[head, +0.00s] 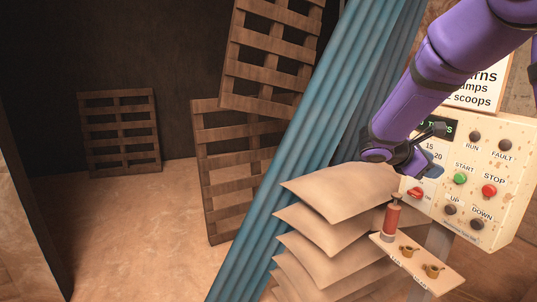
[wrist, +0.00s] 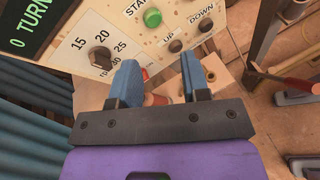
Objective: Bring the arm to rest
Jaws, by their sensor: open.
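My purple arm reaches in from the top right of the head view. My gripper (wrist: 157,75) has two blue fingers, spread apart with nothing held between them. It is in front of the control panel (head: 508,128), close to its lower left part. In the wrist view the panel's speed dial (wrist: 98,54) and green START button (wrist: 152,18) lie beyond the fingers. A red cylinder (head: 391,220) stands upright on a small shelf (head: 440,281) below the panel. It shows partly between the fingers in the wrist view (wrist: 156,99), farther away. In the head view my wrist hides part of the panel.
Stacked sacks (head: 340,190) stand below my wrist. A blue ribbed curtain (head: 290,165) runs diagonally left of my arm. Two brass cups (head: 432,270) sit on the shelf. Wooden pallets (head: 232,170) lean behind the curtain. The floor (head: 130,230) at left is clear.

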